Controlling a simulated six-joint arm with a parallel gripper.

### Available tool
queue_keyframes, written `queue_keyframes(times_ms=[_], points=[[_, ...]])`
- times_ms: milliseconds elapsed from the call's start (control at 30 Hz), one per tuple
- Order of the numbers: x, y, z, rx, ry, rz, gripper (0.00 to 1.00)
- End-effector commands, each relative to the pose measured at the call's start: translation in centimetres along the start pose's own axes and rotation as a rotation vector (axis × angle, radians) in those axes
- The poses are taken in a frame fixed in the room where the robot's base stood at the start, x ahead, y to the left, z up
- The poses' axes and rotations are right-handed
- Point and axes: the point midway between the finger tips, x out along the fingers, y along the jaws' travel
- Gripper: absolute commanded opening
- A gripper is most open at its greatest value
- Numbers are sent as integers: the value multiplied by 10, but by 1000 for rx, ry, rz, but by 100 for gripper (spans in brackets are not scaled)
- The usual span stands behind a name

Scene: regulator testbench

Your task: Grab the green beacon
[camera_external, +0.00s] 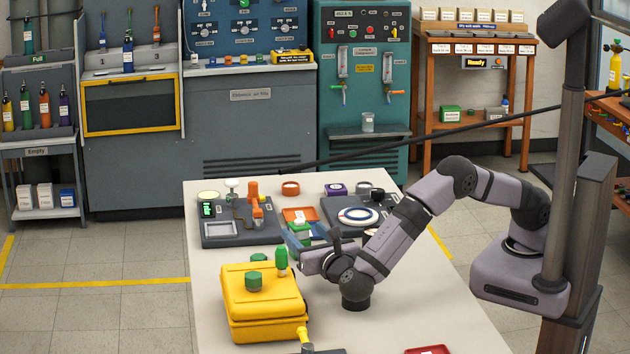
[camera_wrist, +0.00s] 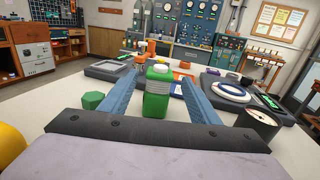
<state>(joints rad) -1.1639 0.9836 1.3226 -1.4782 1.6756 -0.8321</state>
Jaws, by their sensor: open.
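A green block-like piece with a pale band and a white cap, which I take to be the green beacon (camera_wrist: 157,88), stands upright between my fingers in the wrist view. In the external view the beacon (camera_external: 300,229) is partly hidden by my gripper (camera_external: 300,241). My gripper (camera_wrist: 155,100) is open, with one blue finger on each side of the beacon. A gap shows on both sides, wider on the right. I cannot tell whether the fingertips reach past it.
A yellow case (camera_external: 262,308) stands close to the gripper, with green pieces (camera_external: 254,281) on or near it. A green hexagonal piece (camera_wrist: 92,100) is left of the left finger. A dark station with a white ring (camera_wrist: 228,91) and a dark cylinder (camera_wrist: 258,126) lie to the right.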

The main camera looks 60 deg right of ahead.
Motion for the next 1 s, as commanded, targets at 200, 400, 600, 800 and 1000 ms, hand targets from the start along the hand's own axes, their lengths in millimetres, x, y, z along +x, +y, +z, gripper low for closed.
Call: queue_keyframes(times_ms=[200,400,600,800,1000], points=[[6,0,-2,1,2,-2,56],[21,0,-2,1,2,-3,56],[25,0,-2,1,2,-1,56],[47,1,-1,0,2,-4,56],[69,1,-2,1,2,-3,56]])
